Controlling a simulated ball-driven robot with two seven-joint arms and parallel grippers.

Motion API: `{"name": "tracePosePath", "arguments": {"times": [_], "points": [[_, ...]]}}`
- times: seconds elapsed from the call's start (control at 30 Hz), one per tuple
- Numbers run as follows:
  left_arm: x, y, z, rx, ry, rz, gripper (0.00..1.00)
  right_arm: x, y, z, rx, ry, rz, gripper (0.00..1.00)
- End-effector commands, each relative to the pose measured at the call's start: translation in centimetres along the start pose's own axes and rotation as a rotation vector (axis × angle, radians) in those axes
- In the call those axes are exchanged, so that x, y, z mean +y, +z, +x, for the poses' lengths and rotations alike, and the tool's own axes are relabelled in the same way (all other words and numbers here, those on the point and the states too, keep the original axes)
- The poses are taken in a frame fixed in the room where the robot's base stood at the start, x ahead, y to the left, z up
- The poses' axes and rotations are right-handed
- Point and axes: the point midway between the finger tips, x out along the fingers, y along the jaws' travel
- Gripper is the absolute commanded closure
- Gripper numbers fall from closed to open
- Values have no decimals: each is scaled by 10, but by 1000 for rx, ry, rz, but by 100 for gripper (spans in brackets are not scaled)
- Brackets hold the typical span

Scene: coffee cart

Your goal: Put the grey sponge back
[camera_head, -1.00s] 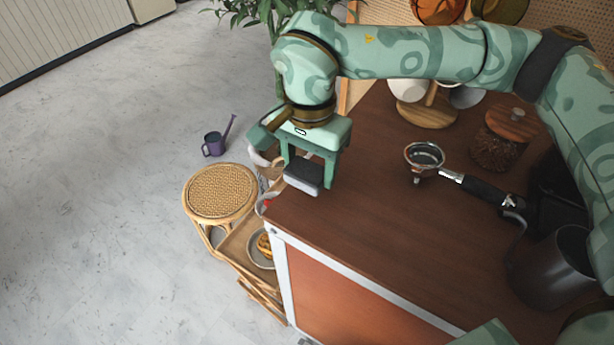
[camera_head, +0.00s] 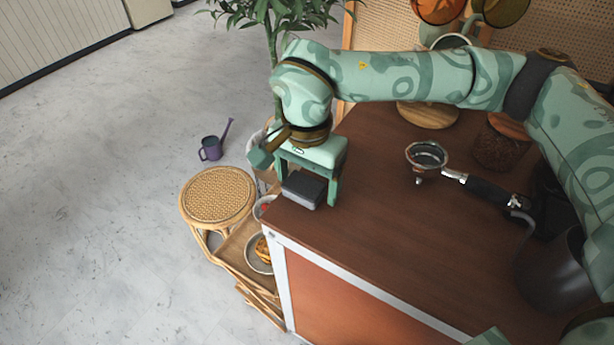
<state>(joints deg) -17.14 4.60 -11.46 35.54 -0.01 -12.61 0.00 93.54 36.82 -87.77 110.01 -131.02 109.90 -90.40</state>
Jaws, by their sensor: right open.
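The grey sponge (camera_head: 304,190) is a small dark grey block with a lighter grey lower layer. It is at the left end of the brown counter, near the front corner, and looks to rest on the counter top. My right gripper (camera_head: 309,187) points down over it, open, with one finger on each side of the sponge. Whether a finger touches it is hard to tell.
A portafilter (camera_head: 427,155) lies on the counter (camera_head: 390,235) to the right. Behind are a coffee jar (camera_head: 497,145) and a wooden stand (camera_head: 427,115). A dark pitcher (camera_head: 553,270) stands at right. Left of the counter are a rattan stool (camera_head: 217,194) and a plate (camera_head: 257,262).

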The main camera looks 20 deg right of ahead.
Motion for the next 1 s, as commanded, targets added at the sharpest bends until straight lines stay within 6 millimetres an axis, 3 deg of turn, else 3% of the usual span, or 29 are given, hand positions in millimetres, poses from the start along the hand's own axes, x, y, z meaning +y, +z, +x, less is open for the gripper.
{"name": "tracePosePath", "arguments": {"times": [0.17,0.4,0.6,1.0], "points": [[-1,-2,-7,6,-2,0,72,0,0,-21,3,-4,1,19],[-3,-8,-25,23,-8,0,72,0,0,-80,4,-6,1,19],[-4,-11,-34,31,-11,0,72,0,0,-114,2,-4,1,19],[-4,-12,-35,32,-11,0,72,0,0,-123,-1,0,0,19]]}}
